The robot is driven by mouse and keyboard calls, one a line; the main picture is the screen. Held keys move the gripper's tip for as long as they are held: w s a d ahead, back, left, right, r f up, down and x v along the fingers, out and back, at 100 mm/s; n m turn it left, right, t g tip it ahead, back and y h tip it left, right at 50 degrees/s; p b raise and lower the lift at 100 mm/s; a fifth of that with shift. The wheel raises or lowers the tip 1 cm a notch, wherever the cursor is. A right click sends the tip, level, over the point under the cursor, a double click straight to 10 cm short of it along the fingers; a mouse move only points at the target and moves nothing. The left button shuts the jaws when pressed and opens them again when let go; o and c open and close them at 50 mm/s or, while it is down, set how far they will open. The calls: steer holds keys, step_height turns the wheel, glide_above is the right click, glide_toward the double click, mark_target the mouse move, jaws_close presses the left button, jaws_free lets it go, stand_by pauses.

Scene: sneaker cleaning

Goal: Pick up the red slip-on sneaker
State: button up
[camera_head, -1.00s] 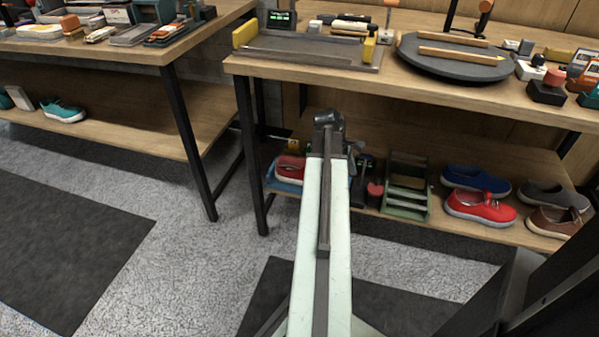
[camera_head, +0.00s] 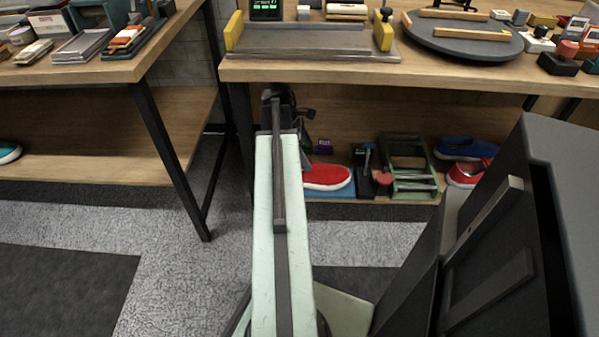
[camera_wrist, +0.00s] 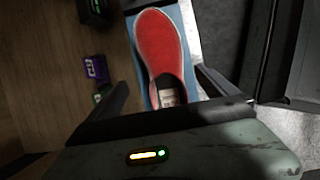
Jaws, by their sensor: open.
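A red slip-on sneaker (camera_head: 328,177) with a white sole lies on a blue mat (camera_head: 343,194) on the lower shelf. In the wrist view the sneaker (camera_wrist: 160,45) shows from above, its toe at the top and its heel end towards my gripper (camera_wrist: 160,82). The gripper is open, one dark finger on each side of the sneaker's heel end, with nothing held. Contact cannot be told. In the head view my arm hides most of the gripper. A second red sneaker (camera_head: 463,178) is at the right of the shelf, partly hidden by my body.
A small purple box (camera_wrist: 96,67) is beside the mat. A blue sneaker (camera_head: 462,148) is farther right. The tabletop edge (camera_head: 400,75) overhangs the shelf; a table leg (camera_head: 240,135) is left.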

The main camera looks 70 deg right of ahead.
mark_target(312, 163)
steer(key=b+x, duration=0.2)
steer(key=shift+w+f+b, duration=0.15)
steer(key=shift+f+b, duration=0.15)
steer(key=shift+f, duration=0.1)
steer(key=b+x, duration=0.5)
steer(key=shift+a+f, duration=0.2)
steer(key=shift+a, duration=0.05)
steer(key=shift+s+r, duration=0.2)
steer(key=shift+s, duration=0.05)
steer(key=c, duration=1.8)
step_height(312, 163, up, 10)
steer(key=p, duration=1)
steer(key=shift+r+p, duration=0.1)
steer(key=shift+p, duration=0.2)
